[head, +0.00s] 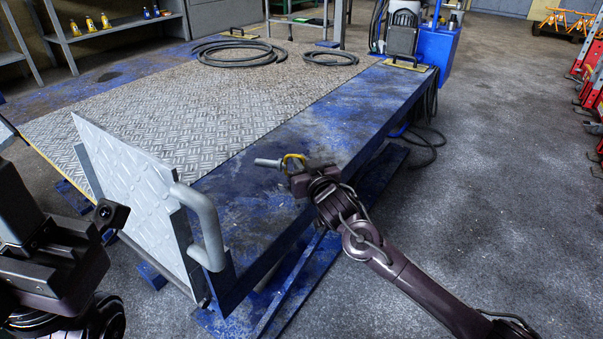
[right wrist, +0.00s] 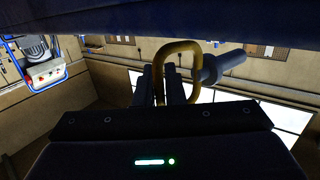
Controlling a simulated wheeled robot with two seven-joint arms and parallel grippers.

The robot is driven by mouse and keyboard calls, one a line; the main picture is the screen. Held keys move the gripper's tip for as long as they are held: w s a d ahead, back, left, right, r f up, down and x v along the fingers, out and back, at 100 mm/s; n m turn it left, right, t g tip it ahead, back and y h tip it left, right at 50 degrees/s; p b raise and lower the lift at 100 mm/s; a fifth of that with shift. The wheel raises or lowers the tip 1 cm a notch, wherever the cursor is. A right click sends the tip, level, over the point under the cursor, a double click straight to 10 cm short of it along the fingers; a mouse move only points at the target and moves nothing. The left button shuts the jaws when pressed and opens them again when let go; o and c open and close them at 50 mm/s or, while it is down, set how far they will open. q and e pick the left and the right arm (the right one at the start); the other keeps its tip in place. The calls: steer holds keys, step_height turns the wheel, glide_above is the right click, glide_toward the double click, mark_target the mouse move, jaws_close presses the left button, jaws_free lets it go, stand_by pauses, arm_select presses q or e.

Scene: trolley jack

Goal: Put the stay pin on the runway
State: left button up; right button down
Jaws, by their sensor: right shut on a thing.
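The stay pin (head: 268,163) is a grey rod with a yellow loop handle, seen over the front right part of the blue runway (head: 360,111). My right gripper (head: 291,172) is shut on its yellow loop. The rod points left in the head view, roughly level. I cannot tell whether the pin touches the runway surface. In the right wrist view the yellow loop (right wrist: 178,72) stands between the two fingers and the dark rod (right wrist: 222,67) sticks out to the right. My left arm shows at the lower left of the head view; its fingertips cannot be made out.
A raised tread-plate flap (head: 130,190) with a grey tube handle (head: 203,225) stands at the runway's front end. Coiled black hoses (head: 240,53) lie on the tread plate. A blue cabinet (head: 437,50) stands at the back right.

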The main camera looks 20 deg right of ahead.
steer(key=shift+f, duration=0.7)
steer(key=shift+f, duration=0.2)
steer(key=c, duration=1.5)
jaws_free()
steer(key=shift+r, duration=0.15)
